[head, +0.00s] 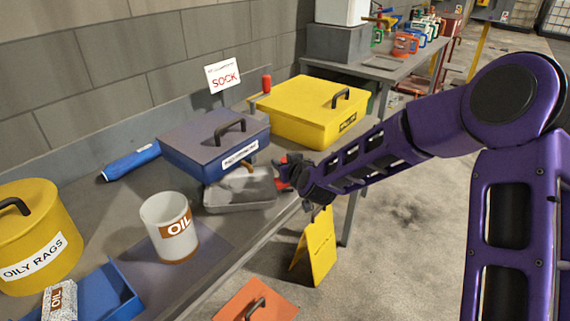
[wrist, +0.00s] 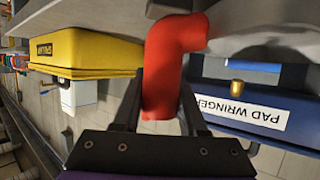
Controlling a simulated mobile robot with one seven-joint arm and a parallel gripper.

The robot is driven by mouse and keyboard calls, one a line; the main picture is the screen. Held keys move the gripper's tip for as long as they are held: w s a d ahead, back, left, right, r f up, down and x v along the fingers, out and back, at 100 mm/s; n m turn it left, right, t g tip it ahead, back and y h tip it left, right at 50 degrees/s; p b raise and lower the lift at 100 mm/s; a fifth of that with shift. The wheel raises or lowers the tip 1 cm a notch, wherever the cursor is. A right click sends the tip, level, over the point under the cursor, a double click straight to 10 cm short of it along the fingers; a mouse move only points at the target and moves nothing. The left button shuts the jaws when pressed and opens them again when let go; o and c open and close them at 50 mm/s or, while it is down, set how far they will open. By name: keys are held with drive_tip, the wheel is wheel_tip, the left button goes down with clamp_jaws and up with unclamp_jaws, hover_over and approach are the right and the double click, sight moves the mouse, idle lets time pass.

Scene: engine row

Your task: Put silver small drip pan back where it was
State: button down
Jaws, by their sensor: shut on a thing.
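The silver small drip pan (head: 238,192) is a shallow grey tray near the bench's front edge, in front of the blue pad wringer box. My gripper (head: 285,172) is at its right end, with a bit of red showing at the jaws. In the wrist view my gripper (wrist: 163,88) is shut on a red bent handle (wrist: 172,65), one finger on each side. The handle seems to belong to the pan, whose shiny grey surface shows at the top right (wrist: 265,32). I cannot tell whether the pan touches the bench or hangs just above it.
The blue pad wringer box (head: 215,142) stands close behind the pan, with a yellow box (head: 312,112) behind it to the right. A white OIL mug (head: 168,225) stands front left on a dark mat. A yellow floor sign (head: 318,245) stands below the bench edge.

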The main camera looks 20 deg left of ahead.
drive_tip(key=shift+w+f, duration=0.1)
drive_tip(key=shift+f, duration=0.5)
drive_tip(key=shift+r, duration=0.1)
drive_tip(key=shift+c, duration=2.2)
unclamp_jaws()
drive_tip(key=p+v, duration=0.1)
drive_tip(key=v, duration=1.1)
